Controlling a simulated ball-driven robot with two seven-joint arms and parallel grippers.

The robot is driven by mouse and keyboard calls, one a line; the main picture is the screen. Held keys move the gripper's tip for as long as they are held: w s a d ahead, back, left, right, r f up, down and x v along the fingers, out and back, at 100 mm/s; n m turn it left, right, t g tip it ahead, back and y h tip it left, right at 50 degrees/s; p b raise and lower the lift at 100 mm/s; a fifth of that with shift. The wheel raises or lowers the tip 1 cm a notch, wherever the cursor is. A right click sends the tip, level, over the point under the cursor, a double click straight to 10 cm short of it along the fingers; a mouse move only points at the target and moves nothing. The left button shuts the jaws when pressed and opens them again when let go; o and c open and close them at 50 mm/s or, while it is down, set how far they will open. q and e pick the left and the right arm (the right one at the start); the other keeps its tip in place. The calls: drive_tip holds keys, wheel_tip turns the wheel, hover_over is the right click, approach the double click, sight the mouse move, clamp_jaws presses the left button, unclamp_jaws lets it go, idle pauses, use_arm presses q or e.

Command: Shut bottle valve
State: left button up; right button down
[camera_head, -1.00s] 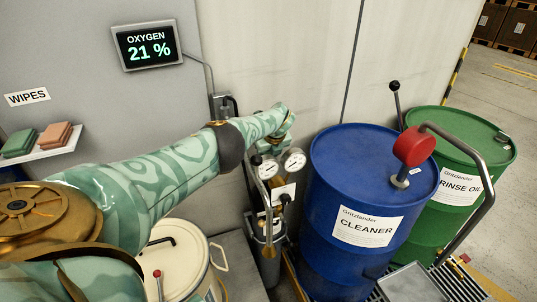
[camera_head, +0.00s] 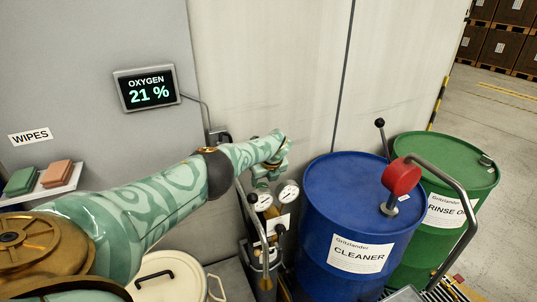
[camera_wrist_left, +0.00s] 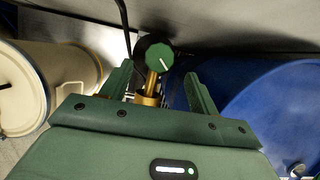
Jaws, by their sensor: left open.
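The bottle valve is a round green knob (camera_wrist_left: 159,60) with a white mark, on a brass stem, in the left wrist view. My left gripper (camera_wrist_left: 160,80) is open, with its green fingers on either side of the brass stem and knob. I cannot tell whether either finger touches it. In the head view my left gripper (camera_head: 268,172) is over the bottle with its two gauges (camera_head: 289,194), and it hides the knob there. The gas bottle (camera_head: 265,272) stands upright below, partly hidden by the arm and hoses. My right gripper is not in view.
A blue cleaner drum (camera_head: 335,200) with a red-topped pump (camera_head: 401,177) stands right of the bottle, a green drum (camera_head: 455,165) beyond it. A cream lidded drum (camera_head: 165,280) stands left. The wall display (camera_head: 147,90) reads oxygen 21 %.

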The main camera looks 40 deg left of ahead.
use_arm(q)
drive_tip(key=p+v, duration=0.6)
drive_tip(key=v, duration=0.5)
drive_tip(key=shift+d+r, duration=0.2)
drive_tip(key=shift+r, duration=0.1)
